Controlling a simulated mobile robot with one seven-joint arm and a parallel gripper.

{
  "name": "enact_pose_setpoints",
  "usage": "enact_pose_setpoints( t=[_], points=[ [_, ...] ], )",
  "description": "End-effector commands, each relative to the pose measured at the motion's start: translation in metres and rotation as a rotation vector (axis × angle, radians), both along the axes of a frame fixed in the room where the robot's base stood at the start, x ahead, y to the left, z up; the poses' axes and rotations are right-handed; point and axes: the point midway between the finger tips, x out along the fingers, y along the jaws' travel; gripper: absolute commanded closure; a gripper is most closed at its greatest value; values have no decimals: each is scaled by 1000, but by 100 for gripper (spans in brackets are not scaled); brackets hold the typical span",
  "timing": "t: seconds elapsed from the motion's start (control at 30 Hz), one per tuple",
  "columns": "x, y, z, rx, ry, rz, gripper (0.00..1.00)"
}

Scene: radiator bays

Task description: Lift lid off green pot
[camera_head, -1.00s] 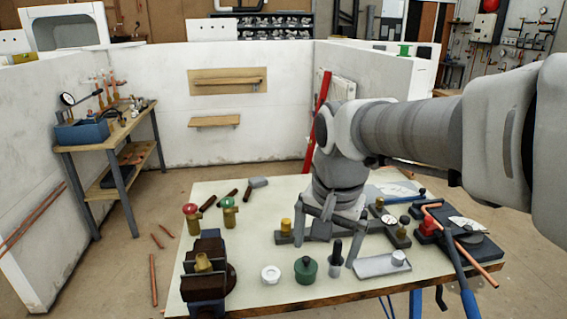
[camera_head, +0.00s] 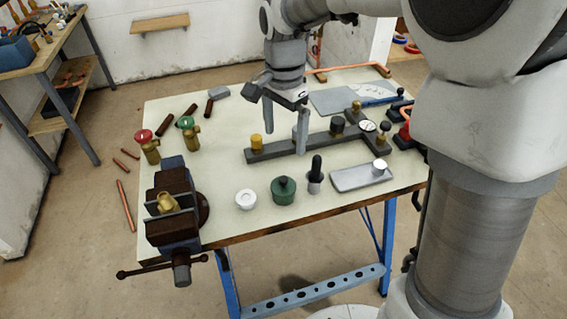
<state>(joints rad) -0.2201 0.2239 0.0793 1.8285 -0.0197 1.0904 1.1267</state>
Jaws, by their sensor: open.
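The green pot (camera_head: 284,195) stands upright near the front edge of the workbench. Its lid (camera_head: 283,182) sits on top, with a dark knob in the middle. My gripper (camera_head: 286,141) points down with its two fingers apart and nothing visible between them. It is behind the pot in the picture, in front of part of a dark grey bar with fittings (camera_head: 270,152), and clear of the lid. Whether the fingertips touch the bar cannot be told.
A white round piece (camera_head: 245,199) stands left of the pot. A dark-handled tool in a grey holder (camera_head: 315,175) stands close on its right, then a grey tray (camera_head: 360,176). A vise (camera_head: 175,207) is at the front left. Bare benchtop lies left of the bar.

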Motion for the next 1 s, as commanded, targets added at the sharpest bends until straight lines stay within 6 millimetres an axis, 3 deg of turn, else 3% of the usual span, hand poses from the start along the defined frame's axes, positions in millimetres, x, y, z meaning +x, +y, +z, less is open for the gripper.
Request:
enact_pose_setpoints(
  t=[0.2,0.4,0.67,1.0],
  points=[
    [-1,-1,-52,-1,4,0,0],
    [-1,0,-87,-1,4,1,0],
    [0,0,-105,0,1,1,0],
    [1,2,-148,0,0,1,0]
  ],
)
